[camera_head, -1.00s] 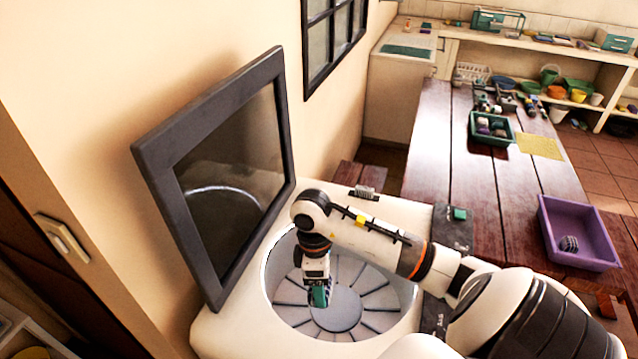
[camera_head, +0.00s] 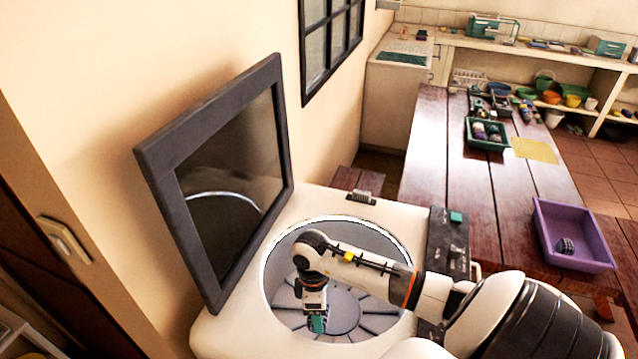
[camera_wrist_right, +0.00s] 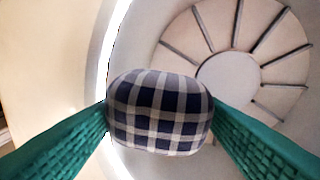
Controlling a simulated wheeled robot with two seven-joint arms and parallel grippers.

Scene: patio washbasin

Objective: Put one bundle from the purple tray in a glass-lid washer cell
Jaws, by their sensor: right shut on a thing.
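The washer (camera_head: 235,335) is a white top-loader with its dark-framed glass lid (camera_head: 235,165) standing open against the wall. Its drum floor has radial ribs dividing it into cells around a round hub (camera_head: 333,308). My right gripper (camera_head: 316,324) reaches down inside the drum, over its near-left part. In the right wrist view, its green fingers are shut on a navy and white checked bundle (camera_wrist_right: 160,112), with the ribbed floor beyond. The purple tray (camera_head: 590,263) sits on the table at the right with a dark striped bundle (camera_head: 565,246) inside. My left gripper is not in view.
A control panel with a green button (camera_head: 456,217) lines the washer's right side. A green tray (camera_head: 487,143) with bundles and a yellow mat (camera_head: 535,150) lie farther along the wooden table (camera_head: 450,185). The table's middle is mostly clear.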

